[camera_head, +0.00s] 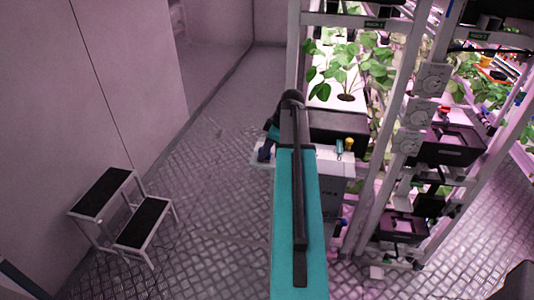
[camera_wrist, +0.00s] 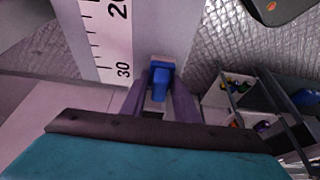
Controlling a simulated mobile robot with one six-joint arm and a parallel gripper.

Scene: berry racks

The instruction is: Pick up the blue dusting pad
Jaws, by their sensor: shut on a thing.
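The blue dusting pad (camera_wrist: 160,79) shows in the wrist view, upright in the picture, with a tan strip along its top end. My gripper (camera_wrist: 160,92) is shut on it, with one purple-grey finger on each side. The lower part of the pad lies between the fingers.
The white cart (camera_head: 325,170) stands beside the plant rack (camera_head: 385,165), with small yellow and teal items (camera_head: 344,149) on top. A step stool (camera_head: 125,210) stands at the left. The metal floor (camera_head: 215,210) between is clear. A marked scale (camera_wrist: 110,35) shows in the wrist view.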

